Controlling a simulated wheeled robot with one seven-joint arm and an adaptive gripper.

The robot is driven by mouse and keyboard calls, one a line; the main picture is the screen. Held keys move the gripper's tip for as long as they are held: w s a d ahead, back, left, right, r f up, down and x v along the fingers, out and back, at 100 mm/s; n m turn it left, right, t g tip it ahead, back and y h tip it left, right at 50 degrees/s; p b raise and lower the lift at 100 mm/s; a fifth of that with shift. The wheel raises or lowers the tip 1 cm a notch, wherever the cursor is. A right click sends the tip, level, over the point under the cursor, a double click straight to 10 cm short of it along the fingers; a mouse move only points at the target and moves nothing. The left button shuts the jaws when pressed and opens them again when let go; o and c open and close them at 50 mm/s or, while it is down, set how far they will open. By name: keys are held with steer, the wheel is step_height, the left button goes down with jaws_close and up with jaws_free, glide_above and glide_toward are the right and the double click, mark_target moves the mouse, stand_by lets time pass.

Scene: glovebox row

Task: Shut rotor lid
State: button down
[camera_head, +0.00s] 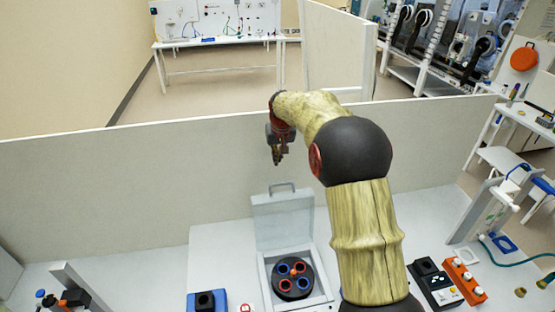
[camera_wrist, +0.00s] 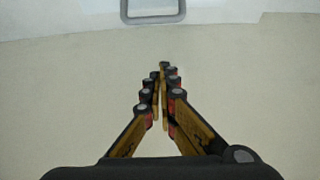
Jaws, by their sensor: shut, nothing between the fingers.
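The rotor lid (camera_head: 284,222) is a pale grey, see-through panel with a grey handle (camera_head: 281,187) on its top edge. It stands raised at the back of the white rotor box (camera_head: 318,299). Inside the box, the dark round rotor (camera_head: 293,283) shows, with red and blue rings. My gripper (camera_head: 277,161) is shut and empty, above the lid's handle and in front of the partition wall. In the wrist view my gripper's fingers (camera_wrist: 163,70) meet at the tips, and the handle (camera_wrist: 152,12) shows at the top edge, apart from them.
A white partition (camera_head: 120,190) runs behind the bench. A blue block with a dark top (camera_head: 206,301) stands left of the box. A black device (camera_head: 433,283) and an orange strip (camera_head: 464,281) stand to the right. Bare bench lies left of the lid.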

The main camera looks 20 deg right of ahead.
step_height(320, 180, down, 7)
steer(key=s+p, duration=0.1)
steer(key=shift+a+f+p, duration=0.15)
steer(key=shift+p, duration=0.25)
steer(key=shift+s, duration=0.15)
stand_by(0.4)
